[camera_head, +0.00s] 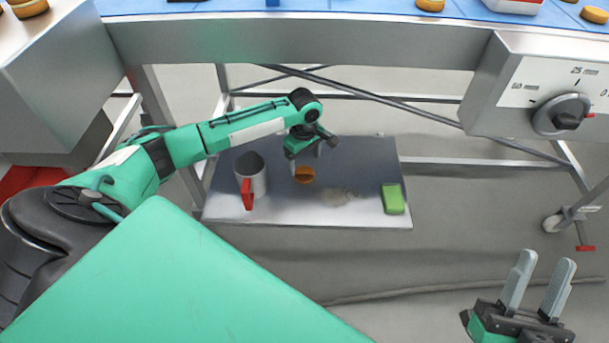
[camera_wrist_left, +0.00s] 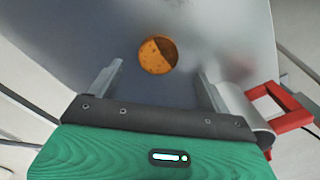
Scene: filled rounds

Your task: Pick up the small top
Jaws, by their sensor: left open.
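The small top is a round orange-brown piece (camera_head: 305,175) lying on the low metal shelf (camera_head: 290,215) under the machine. In the left wrist view the small top (camera_wrist_left: 157,55) lies beyond and between the two fingers, with part of its face in dark shadow. My left gripper (camera_head: 309,146) is above the shelf, just behind the piece in the head view. It is open and empty, its fingers (camera_wrist_left: 160,80) spread wider than the piece and apart from it. My right gripper (camera_head: 538,287) is at the lower right, fingers apart and empty, away from the shelf.
A metal cup with a red handle (camera_head: 249,178) stands left of the piece and shows close to the right finger in the wrist view (camera_wrist_left: 246,108). A green block (camera_head: 393,198) lies on the shelf's right. The machine beam (camera_head: 300,42) spans above.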

